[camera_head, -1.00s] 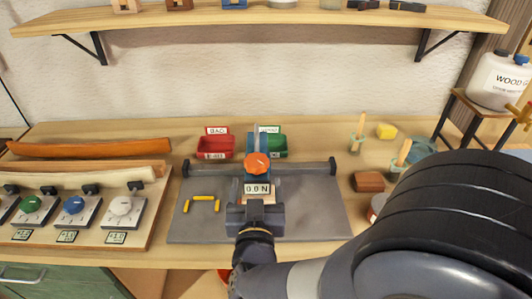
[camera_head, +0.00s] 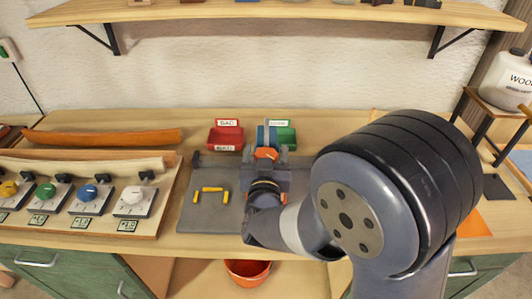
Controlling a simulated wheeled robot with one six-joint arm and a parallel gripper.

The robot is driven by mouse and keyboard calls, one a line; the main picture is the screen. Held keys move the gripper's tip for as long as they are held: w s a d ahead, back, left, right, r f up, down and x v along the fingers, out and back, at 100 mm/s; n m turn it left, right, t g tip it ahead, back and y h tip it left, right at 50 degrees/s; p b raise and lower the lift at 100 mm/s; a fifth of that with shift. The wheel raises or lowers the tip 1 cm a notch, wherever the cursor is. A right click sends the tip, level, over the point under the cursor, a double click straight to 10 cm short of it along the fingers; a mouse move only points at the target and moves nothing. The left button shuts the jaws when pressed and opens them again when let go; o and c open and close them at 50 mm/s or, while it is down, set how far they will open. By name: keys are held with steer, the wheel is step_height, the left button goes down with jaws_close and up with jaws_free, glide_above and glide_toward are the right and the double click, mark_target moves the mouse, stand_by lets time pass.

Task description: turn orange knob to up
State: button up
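The orange knob (camera_head: 265,153) sits on the front of a blue fixture (camera_head: 266,133) at the back of the grey mat (camera_head: 202,214). Only its upper part shows; its pointer direction cannot be made out. My gripper (camera_head: 266,168) is directly in front of the knob, at or very near it, and hides its lower part and the display below it. The fingertips are too small and covered to tell whether they are open or shut, or whether they touch the knob.
A red bin (camera_head: 226,138) and a green bin (camera_head: 285,137) stand behind the fixture. Yellow pieces (camera_head: 211,190) lie on the mat. A panel with several coloured dials (camera_head: 88,193) is at left. My arm covers the bench's right side. An orange bucket (camera_head: 247,271) is below the bench.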

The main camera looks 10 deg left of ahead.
steer(key=c, duration=0.9)
steer(key=shift+o, duration=0.2)
steer(key=shift+d+f+n+y+b, duration=0.15)
steer(key=shift+n+y+b, duration=0.35)
steer(key=shift+b, duration=0.55)
steer(key=shift+f+n+g+y+b, duration=0.1)
steer(key=shift+n+g+y+b, duration=0.25)
steer(key=shift+y+b, duration=0.5)
steer(key=n+g+y+b, duration=0.2)
steer(key=y+b, duration=0.1)
steer(key=b, duration=0.2)
steer(key=shift+n+y, duration=0.35)
steer(key=shift+r+n+g+y, duration=0.15)
steer(key=shift+n+g+y, duration=0.45)
steer(key=shift+g+y, duration=0.1)
steer(key=shift+r+n+g+y, duration=0.15)
steer(key=shift+n+g+y, duration=0.45)
steer(key=shift+g+y, duration=0.1)
steer(key=shift+n+g+y+p, duration=0.65)
steer(key=shift+n+g+y, duration=0.25)
steer(key=shift+g, duration=0.15)
steer(key=shift+n+g+p, duration=0.3)
steer(key=shift+g+p, duration=0.05)
steer(key=shift+g, duration=0.05)
